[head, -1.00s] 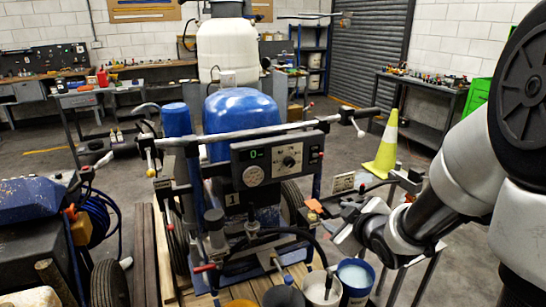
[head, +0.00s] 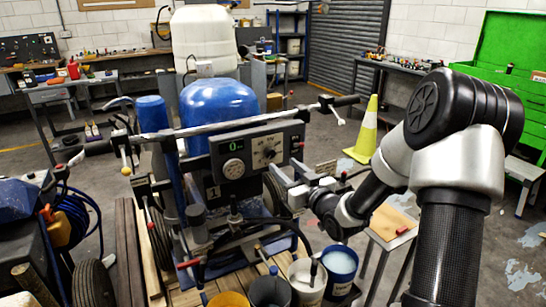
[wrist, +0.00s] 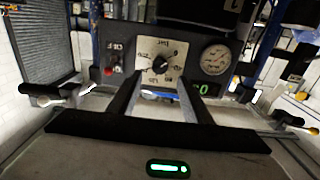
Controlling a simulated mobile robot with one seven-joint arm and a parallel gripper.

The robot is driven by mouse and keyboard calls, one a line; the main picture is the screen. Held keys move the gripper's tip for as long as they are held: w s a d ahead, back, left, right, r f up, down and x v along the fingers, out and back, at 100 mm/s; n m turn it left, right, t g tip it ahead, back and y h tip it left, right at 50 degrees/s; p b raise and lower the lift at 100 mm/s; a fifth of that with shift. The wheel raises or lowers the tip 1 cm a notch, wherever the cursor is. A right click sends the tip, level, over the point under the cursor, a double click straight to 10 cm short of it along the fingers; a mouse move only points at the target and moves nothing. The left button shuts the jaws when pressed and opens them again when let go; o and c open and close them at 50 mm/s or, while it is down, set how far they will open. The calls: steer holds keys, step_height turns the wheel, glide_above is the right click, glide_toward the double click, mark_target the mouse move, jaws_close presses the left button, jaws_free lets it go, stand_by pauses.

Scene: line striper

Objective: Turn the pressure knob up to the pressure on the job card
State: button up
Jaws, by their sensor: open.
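The pressure knob (head: 268,154) is a dark round knob on a pale dial plate on the striper's grey control panel (head: 291,133). It also shows near the middle of the wrist view, its knob (wrist: 160,63) just beyond my fingertips. A round gauge (head: 233,168) and a green-lit display (head: 236,148) sit to its left in the head view. My gripper (wrist: 160,88) is open and empty, its fingers pointing at the dial plate, apart from the knob.
The handlebar (head: 220,127) crosses above the panel. A small red-marked switch (wrist: 108,70) sits beside the dial. Several paint buckets, one blue (head: 340,265), stand below my arm. A yellow cone (head: 367,130) is at the right.

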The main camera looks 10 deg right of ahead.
mark_target(272, 155)
steer(key=x, duration=0.8)
steer(key=shift+w, duration=0.1)
steer(key=shift+c, duration=0.3)
steer(key=c, duration=1)
